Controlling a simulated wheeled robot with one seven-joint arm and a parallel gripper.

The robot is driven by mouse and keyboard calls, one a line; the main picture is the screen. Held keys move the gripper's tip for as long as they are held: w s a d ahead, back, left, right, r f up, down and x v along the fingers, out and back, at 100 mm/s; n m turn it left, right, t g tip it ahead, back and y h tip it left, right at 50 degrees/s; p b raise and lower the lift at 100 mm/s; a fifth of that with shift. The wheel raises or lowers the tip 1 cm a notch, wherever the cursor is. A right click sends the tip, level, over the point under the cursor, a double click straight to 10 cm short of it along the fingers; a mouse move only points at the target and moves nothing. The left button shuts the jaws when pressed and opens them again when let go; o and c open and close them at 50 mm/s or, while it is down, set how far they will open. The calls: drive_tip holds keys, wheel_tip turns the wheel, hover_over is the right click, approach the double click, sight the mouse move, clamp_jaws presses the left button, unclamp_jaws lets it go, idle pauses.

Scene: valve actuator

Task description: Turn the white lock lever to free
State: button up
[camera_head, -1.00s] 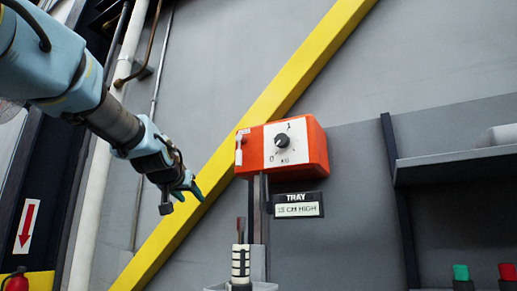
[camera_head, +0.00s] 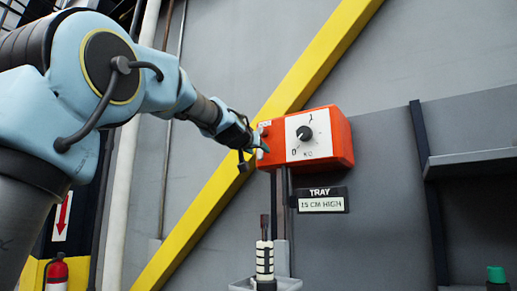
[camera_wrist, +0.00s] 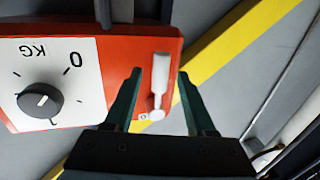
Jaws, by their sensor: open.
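The white lock lever (camera_wrist: 160,82) is on the orange actuator box (camera_wrist: 100,38), near the end of its front face. In the wrist view the lever stands lengthwise between my two fingers, with a small round white end at its lower tip. My gripper (camera_wrist: 160,88) is open, one dark green finger on each side of the lever, with gaps visible. Whether the fingertips reach the lever's depth I cannot tell. In the head view my gripper (camera_head: 252,160) is at the left end of the box (camera_head: 340,135) and hides most of the lever.
A black dial (camera_head: 304,133) on a white plate marked KG is beside the lever. A TRAY, 15 CM HIGH sign (camera_head: 321,200) hangs below the box. A post with a striped handle (camera_head: 265,262) stands below. A shelf (camera_head: 475,163) is at right.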

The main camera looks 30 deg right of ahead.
drive_tip(key=shift+w+d, duration=0.35)
drive_tip(key=shift+w, duration=0.05)
clamp_jaws()
idle(1.3)
